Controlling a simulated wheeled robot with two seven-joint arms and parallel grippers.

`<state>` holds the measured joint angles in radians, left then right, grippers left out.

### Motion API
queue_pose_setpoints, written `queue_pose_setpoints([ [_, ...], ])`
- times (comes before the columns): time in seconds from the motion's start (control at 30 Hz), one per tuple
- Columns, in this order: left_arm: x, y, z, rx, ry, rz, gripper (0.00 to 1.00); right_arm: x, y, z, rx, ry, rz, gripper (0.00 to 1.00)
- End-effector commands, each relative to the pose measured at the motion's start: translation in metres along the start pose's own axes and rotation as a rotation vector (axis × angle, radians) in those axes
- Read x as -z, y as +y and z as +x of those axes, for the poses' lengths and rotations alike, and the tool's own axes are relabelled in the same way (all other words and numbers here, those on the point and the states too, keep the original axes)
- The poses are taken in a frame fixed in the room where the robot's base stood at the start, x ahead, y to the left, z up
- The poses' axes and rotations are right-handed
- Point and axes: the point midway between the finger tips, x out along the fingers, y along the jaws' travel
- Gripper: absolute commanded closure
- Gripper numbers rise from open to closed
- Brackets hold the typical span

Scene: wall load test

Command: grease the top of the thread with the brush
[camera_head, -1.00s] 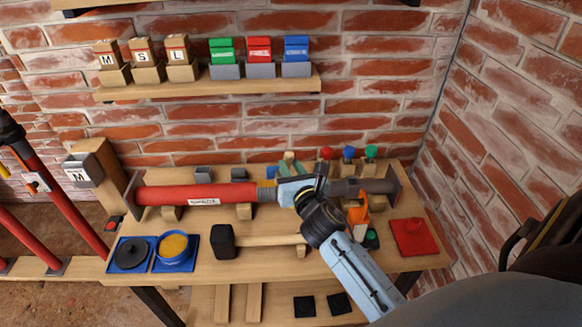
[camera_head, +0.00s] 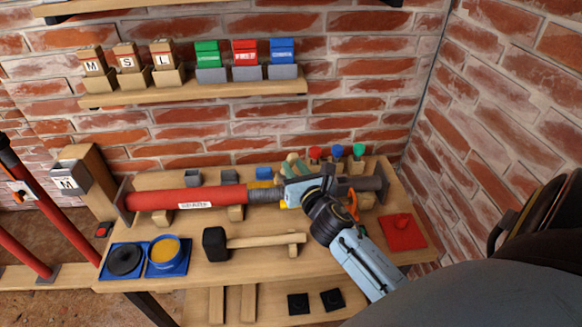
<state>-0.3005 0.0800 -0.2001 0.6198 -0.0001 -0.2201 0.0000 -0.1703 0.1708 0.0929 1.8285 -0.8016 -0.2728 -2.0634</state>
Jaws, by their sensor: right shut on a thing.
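The red tube (camera_head: 170,198) lies horizontally on wooden supports on the bench, with a white label on it. Its grey thread (camera_head: 263,195) is at its right end. My right gripper (camera_head: 297,190) is at the right end of the thread and shut on the brush. The brush's wooden handle (camera_head: 291,163) seems to stick up behind the jaws. A small yellow bit shows beneath them. Whether the bristles touch the thread is hidden. The open blue grease tin (camera_head: 165,262) holds yellow grease, at the bench's front left. My left gripper is not in view.
A black-headed mallet (camera_head: 215,243) lies in front of the tube. A black lid (camera_head: 124,259) is left of the tin. Red, blue and green knobs stand behind. A shelf (camera_head: 200,93) holds small boxes above.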

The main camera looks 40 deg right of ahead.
Motion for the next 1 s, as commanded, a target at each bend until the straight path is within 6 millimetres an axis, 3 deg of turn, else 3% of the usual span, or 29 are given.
queue_pose_setpoints([
  [0.13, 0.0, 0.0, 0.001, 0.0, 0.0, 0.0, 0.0, 0.003, 0.001, 0.002, 0.015, 0.005, -0.012, 1.0],
  [0.5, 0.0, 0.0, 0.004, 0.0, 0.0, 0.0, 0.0, 0.006, 0.033, 0.011, 0.008, 0.004, -0.006, 1.0],
  [0.87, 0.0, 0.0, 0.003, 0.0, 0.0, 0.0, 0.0, 0.005, 0.036, 0.011, 0.006, 0.004, -0.004, 1.0],
  [1.0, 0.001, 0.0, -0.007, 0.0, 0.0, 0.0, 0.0, -0.004, 0.037, 0.01, 0.006, 0.003, -0.005, 1.0],
])
